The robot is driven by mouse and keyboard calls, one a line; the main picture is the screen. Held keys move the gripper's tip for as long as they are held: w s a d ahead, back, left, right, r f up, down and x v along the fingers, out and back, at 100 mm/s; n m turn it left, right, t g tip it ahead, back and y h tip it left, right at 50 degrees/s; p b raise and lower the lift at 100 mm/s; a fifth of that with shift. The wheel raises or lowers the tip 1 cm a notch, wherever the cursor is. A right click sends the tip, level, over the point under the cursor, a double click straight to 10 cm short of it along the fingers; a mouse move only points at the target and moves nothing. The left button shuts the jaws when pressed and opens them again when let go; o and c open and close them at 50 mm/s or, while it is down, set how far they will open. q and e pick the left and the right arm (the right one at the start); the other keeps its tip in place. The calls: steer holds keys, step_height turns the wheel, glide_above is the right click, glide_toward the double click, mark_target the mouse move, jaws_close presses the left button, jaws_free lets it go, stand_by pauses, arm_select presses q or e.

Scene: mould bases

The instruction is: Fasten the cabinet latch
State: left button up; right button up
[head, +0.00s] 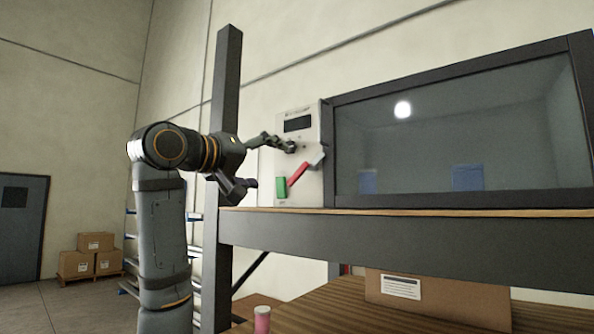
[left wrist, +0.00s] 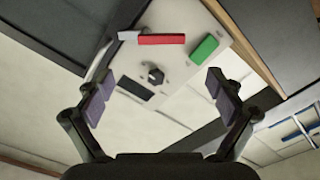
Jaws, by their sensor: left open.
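The cabinet's pale front panel (head: 302,114) carries a red latch bar (head: 298,174). The bar is tilted, with a grey piece (head: 317,159) at its upper right end and a green block (head: 281,188) near its lower left end. The left wrist view also shows the red bar (left wrist: 161,39), the grey piece (left wrist: 128,35) and the green block (left wrist: 204,51). My left gripper (head: 272,165) is open and empty in front of the panel, apart from the bar. Its fingers (left wrist: 160,98) spread on either side of the panel in the wrist view. My right gripper is not seen.
The panel also has a dark knob (left wrist: 155,74) and a dark display (head: 298,124). A large dark glass window (head: 450,130) adjoins it on the right. A dark upright post (head: 226,90) stands left of the panel. The shelf edge (head: 420,240) runs below.

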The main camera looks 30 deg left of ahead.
mark_target(296, 172)
arm_select(q)
steer(key=w+p, duration=0.1)
steer(key=w, duration=0.2)
steer(key=w+p, duration=0.1)
steer(key=w, duration=0.3)
steer(key=w+d+p, duration=0.1)
steer(key=w+p, duration=0.1)
steer(key=w, duration=0.2)
steer(key=shift+f, duration=0.35)
steer(key=shift+s, duration=0.25)
steer(key=shift+s+r, duration=0.15)
steer(key=shift+s, duration=0.1)
steer(key=shift+c, duration=0.6)
steer(key=shift+w, duration=0.15)
steer(key=shift+c, duration=1.1)
steer(key=shift+w, duration=0.1)
steer(key=shift+c, duration=1.3)
steer(key=c, duration=0.6)
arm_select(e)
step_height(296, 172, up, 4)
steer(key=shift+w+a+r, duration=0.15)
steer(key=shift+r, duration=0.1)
